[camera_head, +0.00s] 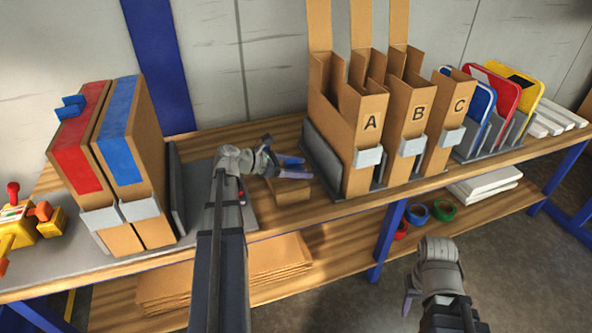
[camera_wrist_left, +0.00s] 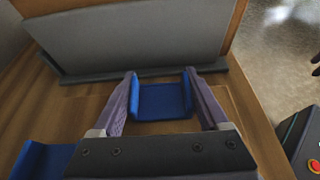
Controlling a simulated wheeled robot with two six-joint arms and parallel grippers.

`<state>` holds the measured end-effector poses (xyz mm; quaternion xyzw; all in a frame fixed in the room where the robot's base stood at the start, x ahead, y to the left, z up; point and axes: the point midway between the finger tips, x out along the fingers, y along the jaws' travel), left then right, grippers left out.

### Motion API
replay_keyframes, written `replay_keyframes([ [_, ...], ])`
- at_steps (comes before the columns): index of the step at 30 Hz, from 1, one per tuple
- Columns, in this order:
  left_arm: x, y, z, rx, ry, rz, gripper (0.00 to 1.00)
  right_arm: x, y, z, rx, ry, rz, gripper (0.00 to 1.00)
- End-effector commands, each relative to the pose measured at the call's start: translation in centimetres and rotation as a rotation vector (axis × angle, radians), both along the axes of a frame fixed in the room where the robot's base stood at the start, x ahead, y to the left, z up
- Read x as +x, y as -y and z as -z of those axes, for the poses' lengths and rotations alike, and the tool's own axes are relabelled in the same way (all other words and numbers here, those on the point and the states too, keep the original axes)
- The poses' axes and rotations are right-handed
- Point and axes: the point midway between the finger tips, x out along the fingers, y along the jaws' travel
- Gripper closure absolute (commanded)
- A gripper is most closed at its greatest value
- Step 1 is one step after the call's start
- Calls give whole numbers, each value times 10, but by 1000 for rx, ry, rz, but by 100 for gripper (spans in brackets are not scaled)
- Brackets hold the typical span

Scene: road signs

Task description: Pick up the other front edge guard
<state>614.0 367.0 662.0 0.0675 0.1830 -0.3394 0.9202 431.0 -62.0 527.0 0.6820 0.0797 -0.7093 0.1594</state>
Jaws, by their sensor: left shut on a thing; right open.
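My left gripper (camera_head: 298,168) is over the bench, left of the lettered boxes. Its fingers (camera_wrist_left: 161,92) are shut on a blue edge guard (camera_wrist_left: 162,101), seen between them in the left wrist view. Another blue piece (camera_wrist_left: 40,158) shows at the lower left of that view, partly hidden by the gripper. A low brown cardboard piece (camera_head: 292,190) lies below the gripper.
A blue-banded box (camera_head: 125,130) stands beside the red-banded one. Boxes A, B and C (camera_head: 370,122) stand in a grey rack just right of my left gripper. Signs (camera_head: 505,90) stand farther right. Tape rolls (camera_head: 418,213) lie on the lower shelf.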

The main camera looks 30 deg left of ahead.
Motion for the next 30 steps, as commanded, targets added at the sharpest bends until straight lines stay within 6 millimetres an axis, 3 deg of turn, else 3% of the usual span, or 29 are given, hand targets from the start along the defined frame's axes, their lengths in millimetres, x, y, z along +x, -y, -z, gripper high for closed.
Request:
replay_keyframes([
  [8, 0, 0, -2, 0, 0, 0, 78, 0, 0, -2, 0, 0, 0, 50],
  [14, 0, 0, -14, 0, 0, 0, 78, 0, 0, -14, -1, 0, 2, 50],
  [30, 0, 0, -92, 0, 0, 0, 78, -1, -1, -91, 6, -3, 9, 50],
])
